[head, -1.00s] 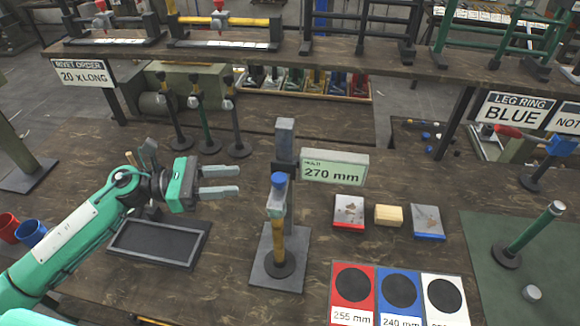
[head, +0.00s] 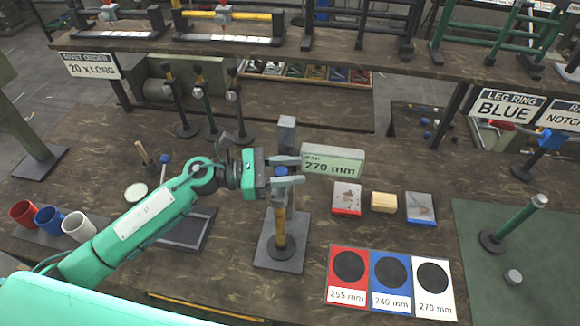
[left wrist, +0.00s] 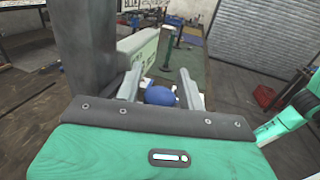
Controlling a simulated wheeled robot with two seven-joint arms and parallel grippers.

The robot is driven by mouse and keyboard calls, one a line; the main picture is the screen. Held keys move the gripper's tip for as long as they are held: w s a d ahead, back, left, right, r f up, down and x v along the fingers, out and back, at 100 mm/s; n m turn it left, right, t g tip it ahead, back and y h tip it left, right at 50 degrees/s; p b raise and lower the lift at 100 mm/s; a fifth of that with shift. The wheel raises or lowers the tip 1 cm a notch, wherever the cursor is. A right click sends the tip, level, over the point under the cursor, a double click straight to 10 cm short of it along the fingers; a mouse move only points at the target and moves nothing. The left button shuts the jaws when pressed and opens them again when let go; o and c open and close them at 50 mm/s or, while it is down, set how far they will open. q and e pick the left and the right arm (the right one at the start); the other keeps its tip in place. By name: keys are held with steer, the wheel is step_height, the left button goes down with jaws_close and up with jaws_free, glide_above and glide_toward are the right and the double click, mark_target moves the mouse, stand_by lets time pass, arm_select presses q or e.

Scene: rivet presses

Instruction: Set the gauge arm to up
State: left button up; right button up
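The gauge stands on a dark base plate (head: 268,256). It has a grey upright post (head: 287,134), a yellow leg with a blue knob (head: 281,171) on top, and a pale box (head: 332,161) reading 270 mm that sticks out to the right. My left gripper (head: 287,171) is open at the blue knob, one finger on either side of it. In the left wrist view the blue knob (left wrist: 160,96) lies between the spread fingers (left wrist: 160,88); whether they touch it I cannot tell. The gauge arm's joint is partly hidden by the gripper. My right gripper is not in view.
Red, blue and white mats (head: 390,285) lie front right. Two small trays and a wooden block (head: 384,202) sit behind them. Cups (head: 50,221) stand at the left. Several dark stands (head: 205,105) rise behind the gauge. A green mat (head: 465,280) is at the right.

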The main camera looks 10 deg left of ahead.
arm_select(q)
jaws_close()
step_height(320, 180, up, 7)
steer(key=shift+f+p, duration=0.15)
steer(key=shift+p, duration=0.65)
jaws_free()
